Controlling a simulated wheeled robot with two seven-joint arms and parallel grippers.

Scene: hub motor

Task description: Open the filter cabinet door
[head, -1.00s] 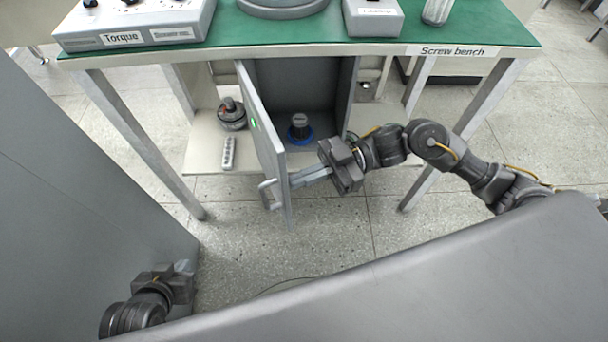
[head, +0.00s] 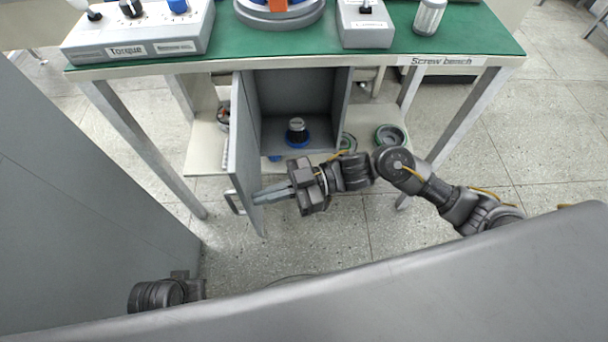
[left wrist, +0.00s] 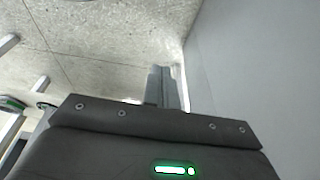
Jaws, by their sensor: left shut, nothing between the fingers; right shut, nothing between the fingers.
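The grey filter cabinet (head: 300,90) stands under the bench with its door (head: 246,150) swung well out toward me on the left side. The door's handle (head: 233,203) shows on its outer face near the free edge. My right gripper (head: 256,197) is shut and empty. Its fingertips are at the inner face of the door near the free edge, apparently touching it. Inside the cabinet stands a black part on a blue base (head: 297,131). My left gripper is low at the left in the head view, mostly hidden; in the left wrist view its fingers (left wrist: 161,88) are shut and empty.
The screw bench (head: 300,62) has a green top with a torque box (head: 140,35) and other devices. A grey panel (head: 70,180) stands close at the left. A green-rimmed round part (head: 390,136) lies on the lower shelf right of the cabinet. Floor left of the door is free.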

